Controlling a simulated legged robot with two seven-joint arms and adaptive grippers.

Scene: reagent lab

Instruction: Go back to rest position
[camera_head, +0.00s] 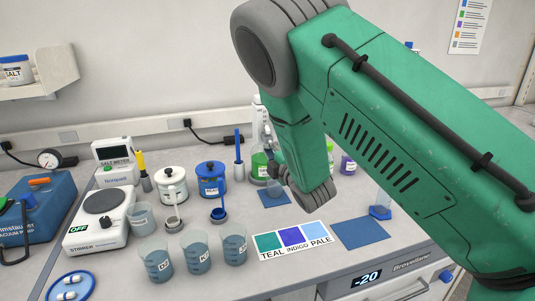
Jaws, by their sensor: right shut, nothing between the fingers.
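My green right arm comes in from the right and bends down over the back of the bench. My right gripper (281,173) is small and partly hidden by my wrist; it is shut and holds nothing. It appears above a blue mat (274,200) with a small clear beaker (274,188), close to a glass vessel of green liquid (259,165). I cannot tell its exact height. My left gripper is not in view.
Three beakers (157,262) of blue-grey liquid stand in front, left of a colour card (291,241). A second blue mat (361,235) is bare.

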